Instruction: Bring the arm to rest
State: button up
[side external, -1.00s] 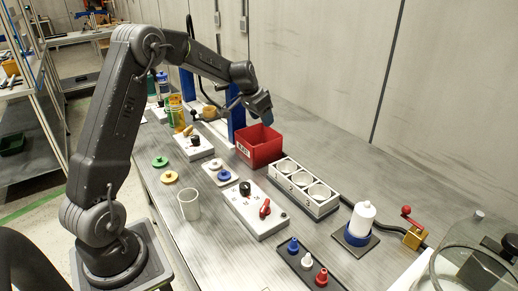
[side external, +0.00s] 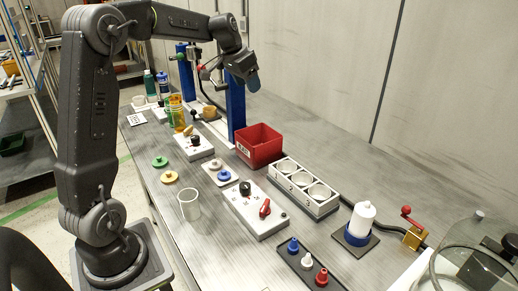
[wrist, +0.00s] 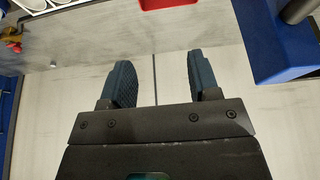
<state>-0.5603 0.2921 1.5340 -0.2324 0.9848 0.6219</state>
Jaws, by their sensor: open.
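My gripper (side external: 249,80) is raised above the back part of the bench, beside a blue post (side external: 236,108) and above the red bin (side external: 262,139). In the wrist view my gripper (wrist: 157,84) shows two dark blue-grey fingers, spread apart with nothing between them. My arm reaches across from the left, its forearm held high over the bench.
A white block with three round cups (side external: 303,187) is right of the bin. A control box with a red knob (side external: 264,209), a clear cup (side external: 189,204) and a white bottle (side external: 361,218) stand on the bench. The grey wall (side external: 310,60) is behind.

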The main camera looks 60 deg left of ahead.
jog(key=s+d+r, duration=0.2)
jog(key=s+d, duration=1.5)
jog(key=d, duration=0.3)
jog(key=s+d+f+t, duration=0.1)
jog(key=s+d+f, duration=0.3)
jog(key=s, duration=0.5)
jog(key=shift+d+f, duration=0.2)
jog(key=shift+f, duration=0.05)
